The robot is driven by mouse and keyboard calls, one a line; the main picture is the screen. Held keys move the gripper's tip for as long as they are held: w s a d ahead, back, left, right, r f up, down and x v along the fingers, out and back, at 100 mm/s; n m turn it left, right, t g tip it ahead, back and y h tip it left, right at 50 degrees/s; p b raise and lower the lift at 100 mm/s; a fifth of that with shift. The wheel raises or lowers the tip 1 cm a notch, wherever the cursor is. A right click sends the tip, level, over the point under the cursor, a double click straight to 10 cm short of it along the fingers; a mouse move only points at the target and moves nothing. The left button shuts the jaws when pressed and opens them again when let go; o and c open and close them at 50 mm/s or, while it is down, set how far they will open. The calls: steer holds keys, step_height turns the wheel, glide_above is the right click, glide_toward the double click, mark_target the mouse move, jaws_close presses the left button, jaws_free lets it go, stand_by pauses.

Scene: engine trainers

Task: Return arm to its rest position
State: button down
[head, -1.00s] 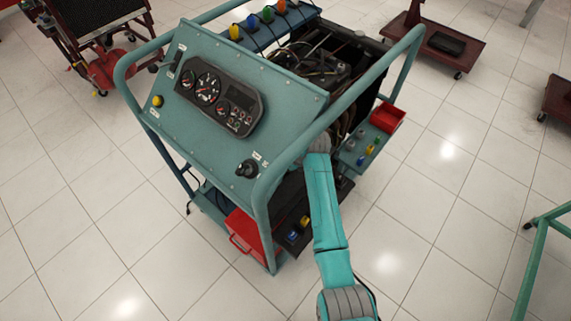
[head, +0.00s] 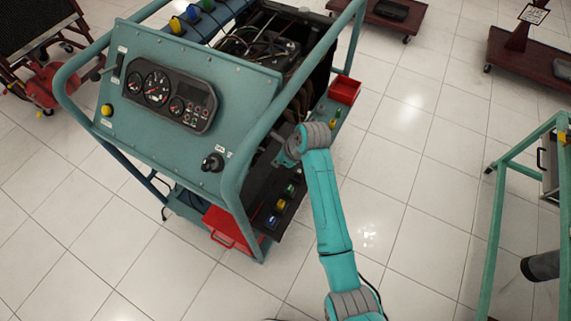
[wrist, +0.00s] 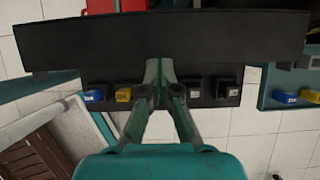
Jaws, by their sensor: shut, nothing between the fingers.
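My teal arm (head: 330,220) reaches up from the lower edge of the head view to the right side of the engine trainer (head: 200,80). Its far grey joint (head: 315,136) is beside the trainer's frame tube, and the links beyond it are partly hidden there. My gripper's fingertips are not clear in the head view. In the wrist view my gripper (wrist: 160,75) is shut and empty. Its fingers overlap a black panel or shelf (wrist: 70,42) with small blue, yellow and black connectors; I cannot tell whether they touch it.
A red box (head: 345,89) and a shelf of small parts sit on the trainer's right side. Another red box (head: 228,222) is low at the front. A green frame (head: 490,235) stands at right. Tiled floor between is clear.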

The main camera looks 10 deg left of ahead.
steer(key=shift+s+d, duration=0.25)
steer(key=shift+d, duration=0.45)
steer(key=shift+s+d, duration=0.25)
steer(key=shift+d, duration=0.45)
steer(key=shift+f, duration=0.1)
steer(key=s+d+f+n+t, duration=0.3)
steer(key=s+d+f+n, duration=0.1)
steer(key=s+d+f, duration=0.45)
steer(key=s+d+n+t+h, duration=0.2)
steer(key=s+d+n+t, duration=0.25)
steer(key=s+d, duration=0.65)
steer(key=s+d+r+n+t+h, duration=0.1)
steer(key=s+d+r+n+t, duration=0.1)
steer(key=s+r+n, duration=0.4)
steer(key=s+d+r+n+t+h, duration=0.2)
steer(key=s+r+n, duration=0.5)
steer(key=s+r, duration=1)
steer(key=shift+s+d+r+t, duration=0.25)
steer(key=shift+d+r+t, duration=0.35)
steer(key=shift+d, duration=0.3)
steer(key=shift+n, duration=0.25)
